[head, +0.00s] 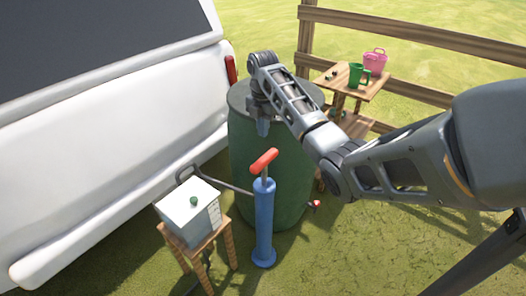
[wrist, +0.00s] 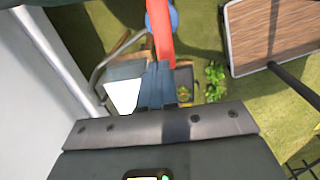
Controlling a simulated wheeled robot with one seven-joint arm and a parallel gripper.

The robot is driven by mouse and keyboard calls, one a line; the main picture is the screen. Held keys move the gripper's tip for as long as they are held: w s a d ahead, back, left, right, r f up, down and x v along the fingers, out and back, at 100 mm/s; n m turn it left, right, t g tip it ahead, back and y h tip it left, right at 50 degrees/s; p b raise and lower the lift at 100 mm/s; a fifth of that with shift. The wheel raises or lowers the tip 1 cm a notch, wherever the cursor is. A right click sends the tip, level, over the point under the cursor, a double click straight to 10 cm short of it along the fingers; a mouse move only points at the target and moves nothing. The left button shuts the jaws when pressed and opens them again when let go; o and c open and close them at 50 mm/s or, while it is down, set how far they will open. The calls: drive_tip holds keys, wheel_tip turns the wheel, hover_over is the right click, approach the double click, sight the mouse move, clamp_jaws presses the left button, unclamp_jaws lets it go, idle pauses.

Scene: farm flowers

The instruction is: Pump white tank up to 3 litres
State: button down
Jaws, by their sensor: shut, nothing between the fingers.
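My gripper (head: 263,130) points down above the handle, shut and empty. In the wrist view my shut fingers (wrist: 158,80) overlap one end of the red handle (wrist: 160,35); whether they touch it cannot be told. The white tank (wrist: 122,95) shows partly at their left.
A large green barrel (head: 245,150) stands right behind the pump. A white vehicle (head: 100,130) is close on the left. A wooden table (head: 350,88) with a green jug (head: 356,76) and a pink basket (head: 375,60) stands back right by a wooden fence (head: 420,35).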

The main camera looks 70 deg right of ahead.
sight(263, 157)
wheel_tip(263, 157, down, 9)
drive_tip(key=shift+f+p, duration=0.2)
drive_tip(key=shift+p, duration=0.1)
wheel_tip(263, 157, down, 9)
drive_tip(key=b, duration=0.5)
drive_tip(key=shift+f+b, duration=0.2)
drive_tip(key=shift+b, duration=0.1)
drive_tip(key=shift+s+f, duration=0.1)
drive_tip(key=shift+f, duration=0.05)
drive_tip(key=shift+a+f, duration=0.1)
